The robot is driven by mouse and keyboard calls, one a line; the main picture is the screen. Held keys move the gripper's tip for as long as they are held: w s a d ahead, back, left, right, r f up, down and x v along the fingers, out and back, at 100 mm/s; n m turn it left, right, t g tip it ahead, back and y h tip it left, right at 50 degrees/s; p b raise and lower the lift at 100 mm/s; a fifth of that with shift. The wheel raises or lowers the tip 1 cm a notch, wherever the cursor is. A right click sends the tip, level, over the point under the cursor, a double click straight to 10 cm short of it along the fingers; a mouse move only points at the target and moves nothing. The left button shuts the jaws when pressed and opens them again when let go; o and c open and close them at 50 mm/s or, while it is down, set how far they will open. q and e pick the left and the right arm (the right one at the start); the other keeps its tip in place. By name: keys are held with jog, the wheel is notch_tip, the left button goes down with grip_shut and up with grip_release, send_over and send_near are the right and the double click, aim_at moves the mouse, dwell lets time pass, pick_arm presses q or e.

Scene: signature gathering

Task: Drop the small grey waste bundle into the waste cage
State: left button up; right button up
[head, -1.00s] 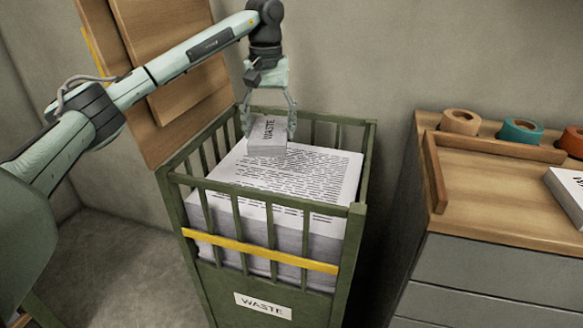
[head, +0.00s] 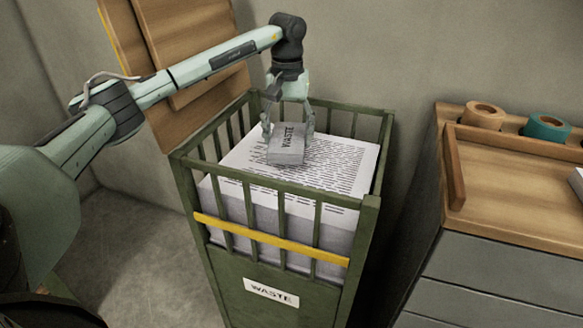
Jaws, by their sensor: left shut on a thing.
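The bundle is just over a large stack of printed paper (head: 333,160) that fills much of the cage. I cannot tell whether the bundle touches the stack. The cage has slatted sides, a yellow band and a WASTE label on its front. My right gripper is not in view.
Wooden boards (head: 185,50) lean behind the cage at the left. A wooden-topped drawer cabinet (head: 510,190) stands at the right, with a brown tape roll (head: 483,116) and a teal one (head: 546,128) along its back. The wall is close behind the cage.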

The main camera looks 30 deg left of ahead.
pick_arm(q)
jog(key=o, duration=1.3)
notch_tip(320, 180, up, 12)
jog(key=shift+r, duration=0.1)
notch_tip(320, 180, down, 12)
jog(key=shift+r, duration=2)
jog(key=shift+f, duration=0.1)
